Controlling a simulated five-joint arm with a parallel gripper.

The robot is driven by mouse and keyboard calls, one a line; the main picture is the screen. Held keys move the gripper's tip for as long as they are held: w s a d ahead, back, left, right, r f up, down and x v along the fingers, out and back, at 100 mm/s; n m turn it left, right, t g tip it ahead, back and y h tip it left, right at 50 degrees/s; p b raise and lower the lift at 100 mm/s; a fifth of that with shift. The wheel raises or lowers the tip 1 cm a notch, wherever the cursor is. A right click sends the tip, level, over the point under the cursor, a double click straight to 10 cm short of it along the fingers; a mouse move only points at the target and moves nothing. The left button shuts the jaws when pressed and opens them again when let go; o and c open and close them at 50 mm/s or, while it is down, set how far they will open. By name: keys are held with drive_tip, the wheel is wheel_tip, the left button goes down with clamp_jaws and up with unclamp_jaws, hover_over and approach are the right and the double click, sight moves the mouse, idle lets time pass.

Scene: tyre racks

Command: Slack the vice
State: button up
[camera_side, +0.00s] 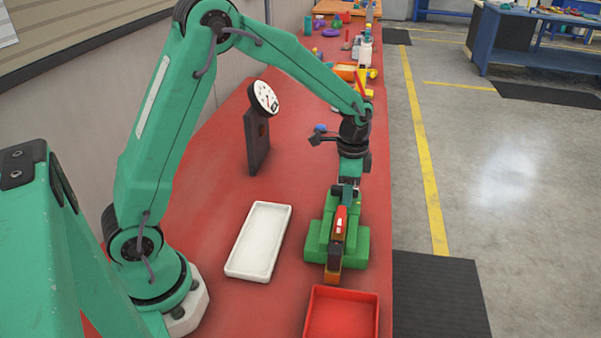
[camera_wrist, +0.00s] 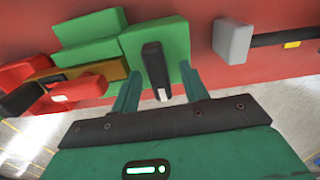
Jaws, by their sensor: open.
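The green vice (camera_side: 318,240) stands on the red bench below my gripper; its stepped green blocks also show in the wrist view (camera_wrist: 90,42). A black lever (camera_wrist: 153,62) with a pale tip lies over the vice's green block. My gripper (camera_wrist: 161,72) is open, with one finger on each side of the lever; I cannot tell whether either touches it. In the side view my gripper (camera_side: 348,188) is just above the vice's far end. A brown-orange bar (camera_side: 334,262) with a red part (camera_side: 341,218) on it lies along the vice's near side.
A white tray (camera_side: 233,272) lies left of the vice and a red tray (camera_side: 375,312) in front. A dial gauge (camera_side: 264,97) on a dark stand is behind the white tray. A grey block (camera_wrist: 231,41) with a black rod is right of my gripper. Clutter fills the bench's far end.

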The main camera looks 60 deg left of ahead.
drive_tip(key=shift+f, duration=0.25)
clamp_jaws()
